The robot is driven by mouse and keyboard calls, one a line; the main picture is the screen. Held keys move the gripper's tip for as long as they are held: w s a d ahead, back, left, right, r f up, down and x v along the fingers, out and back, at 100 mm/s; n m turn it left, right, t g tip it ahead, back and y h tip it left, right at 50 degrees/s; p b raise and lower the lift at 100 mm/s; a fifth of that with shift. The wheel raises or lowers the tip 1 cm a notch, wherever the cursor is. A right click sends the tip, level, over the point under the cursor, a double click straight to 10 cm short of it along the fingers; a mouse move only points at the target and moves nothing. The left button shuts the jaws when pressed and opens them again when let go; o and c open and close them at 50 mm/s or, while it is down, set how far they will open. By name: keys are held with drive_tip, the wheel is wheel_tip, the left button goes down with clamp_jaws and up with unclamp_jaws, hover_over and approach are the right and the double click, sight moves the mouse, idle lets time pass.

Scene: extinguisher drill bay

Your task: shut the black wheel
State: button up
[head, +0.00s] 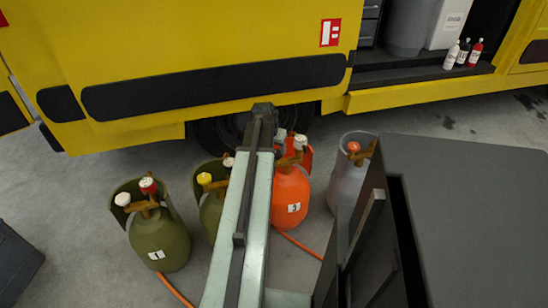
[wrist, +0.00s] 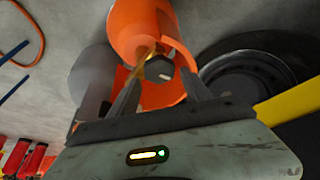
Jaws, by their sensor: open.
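In the wrist view the black wheel (wrist: 159,68) is a small dark faceted knob on a brass-coloured valve. It sits at the collar of an orange cylinder (wrist: 140,30). My gripper (wrist: 159,77) is open, with one finger on each side of the wheel's near end in the picture. I cannot tell whether either finger touches it. In the head view the orange cylinder (head: 290,200) carries a label that looks like 3 and has a pale wheel (head: 300,142) on top. My arm covers its left side, and I cannot make out the black wheel or my fingers there.
Olive cylinders (head: 160,240) (head: 211,215) stand left of my arm and a grey cylinder (head: 345,190) stands right. An orange hose (head: 298,243) lies on the floor. A yellow truck (head: 180,40) with a dark tyre (head: 210,135) is close behind.

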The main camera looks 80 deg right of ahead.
sight(276, 153)
drive_tip(key=b+x, duration=0.1)
drive_tip(key=x, duration=0.2)
drive_tip(key=shift+r, duration=0.1)
drive_tip(key=c, duration=1.1)
drive_tip(key=shift+w+m+g, duration=0.1)
drive_tip(key=shift+m+g, duration=0.2)
drive_tip(key=shift+m, duration=0.4)
drive_tip(key=o, duration=1.1)
